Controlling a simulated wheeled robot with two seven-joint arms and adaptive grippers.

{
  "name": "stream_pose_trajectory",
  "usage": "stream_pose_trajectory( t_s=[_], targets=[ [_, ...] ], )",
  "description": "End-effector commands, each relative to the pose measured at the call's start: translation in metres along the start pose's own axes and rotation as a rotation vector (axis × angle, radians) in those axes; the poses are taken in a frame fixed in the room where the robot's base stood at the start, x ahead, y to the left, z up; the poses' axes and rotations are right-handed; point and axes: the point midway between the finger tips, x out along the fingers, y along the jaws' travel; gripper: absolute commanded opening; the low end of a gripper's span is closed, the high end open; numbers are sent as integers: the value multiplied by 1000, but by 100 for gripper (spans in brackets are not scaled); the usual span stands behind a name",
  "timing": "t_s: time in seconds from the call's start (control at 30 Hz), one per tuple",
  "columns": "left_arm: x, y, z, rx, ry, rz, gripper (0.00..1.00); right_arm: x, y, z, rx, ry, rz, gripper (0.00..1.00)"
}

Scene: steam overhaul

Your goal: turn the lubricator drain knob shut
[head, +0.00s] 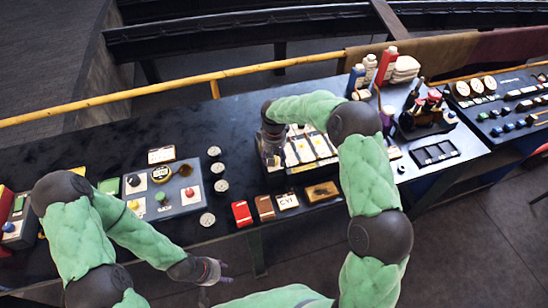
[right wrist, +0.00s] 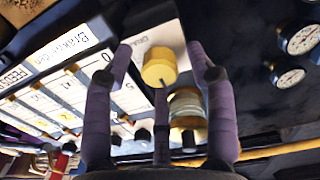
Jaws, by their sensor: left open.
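The yellow knob (right wrist: 158,69) stands on a white plate (right wrist: 155,38) with partly readable lettering, in the right wrist view. My right gripper (right wrist: 159,58) has its fingers apart on either side of the knob, with visible gaps to both. A clear jar with a brass-coloured rim (right wrist: 187,108) is just below the knob. In the head view my right gripper (head: 272,138) is at the left end of the lubricator panel (head: 312,148) and hides the knob there. My left gripper (head: 210,269) is open and empty, near the bottom, in front of the bench.
Dial gauges (right wrist: 300,40) show at the right of the wrist view. On the bench, a grey panel with coloured knobs (head: 180,207) stands left, and a red box (head: 242,213) and cards lie along the front edge. Bottles (head: 387,63) stand at the back right.

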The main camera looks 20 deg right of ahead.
Motion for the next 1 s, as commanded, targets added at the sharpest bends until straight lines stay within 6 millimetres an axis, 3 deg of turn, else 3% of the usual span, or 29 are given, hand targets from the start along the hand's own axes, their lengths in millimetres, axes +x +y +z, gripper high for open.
stream_pose_trajectory(
  t_s=[0.23,0.37,0.8,1.0],
  targets=[
    [0,0,0,0,0,0,48,-2,0,0,1,1,0,56],
    [0,0,0,0,0,0,48,-14,0,-1,1,3,1,56],
    [0,0,0,0,0,0,48,-95,0,-1,0,3,1,56],
    [0,0,0,0,0,0,48,-115,0,-1,1,1,0,56]
  ],
)
